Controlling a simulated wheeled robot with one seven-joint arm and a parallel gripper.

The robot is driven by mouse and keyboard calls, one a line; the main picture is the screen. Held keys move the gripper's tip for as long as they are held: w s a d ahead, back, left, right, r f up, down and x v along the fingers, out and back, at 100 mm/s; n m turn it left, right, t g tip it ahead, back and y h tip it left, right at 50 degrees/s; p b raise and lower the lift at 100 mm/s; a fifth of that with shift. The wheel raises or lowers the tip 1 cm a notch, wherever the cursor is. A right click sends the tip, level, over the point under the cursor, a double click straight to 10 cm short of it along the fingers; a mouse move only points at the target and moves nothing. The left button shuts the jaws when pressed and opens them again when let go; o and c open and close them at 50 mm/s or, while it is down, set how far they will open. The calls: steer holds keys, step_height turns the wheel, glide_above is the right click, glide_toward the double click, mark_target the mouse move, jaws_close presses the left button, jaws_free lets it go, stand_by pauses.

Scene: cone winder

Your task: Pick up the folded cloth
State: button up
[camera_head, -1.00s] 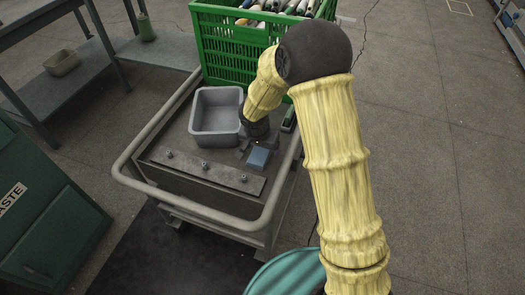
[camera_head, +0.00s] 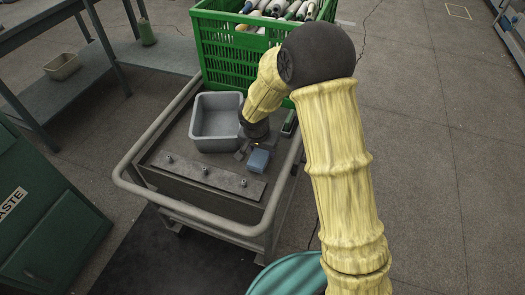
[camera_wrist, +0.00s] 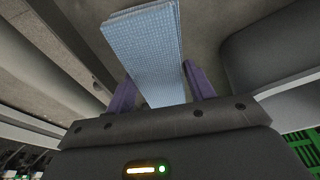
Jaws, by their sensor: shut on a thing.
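The folded cloth (camera_head: 259,161) is light blue with a fine waffle weave. In the head view it is small, at the right side of the cart top, just below the grey bin's right corner. In the wrist view the cloth (camera_wrist: 152,50) stands out between the two purple fingers of my gripper (camera_wrist: 160,84). My gripper is shut on it. In the head view my gripper (camera_head: 250,149) is small and dark, partly hidden by its own wrist. I cannot tell whether the cloth touches the cart top.
The cart (camera_head: 146,190) has a raised tube rail. A grey bin (camera_head: 218,130) stands left of my gripper, and a bar with bolts (camera_head: 207,178) lies in front. A green crate (camera_head: 225,55) of cones stands behind. A small green object (camera_head: 289,122) lies at right.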

mark_target(261, 151)
step_height(261, 151, up, 9)
steer(key=p, duration=0.2)
steer(key=shift+f+p, duration=0.15)
steer(key=shift+p, duration=0.15)
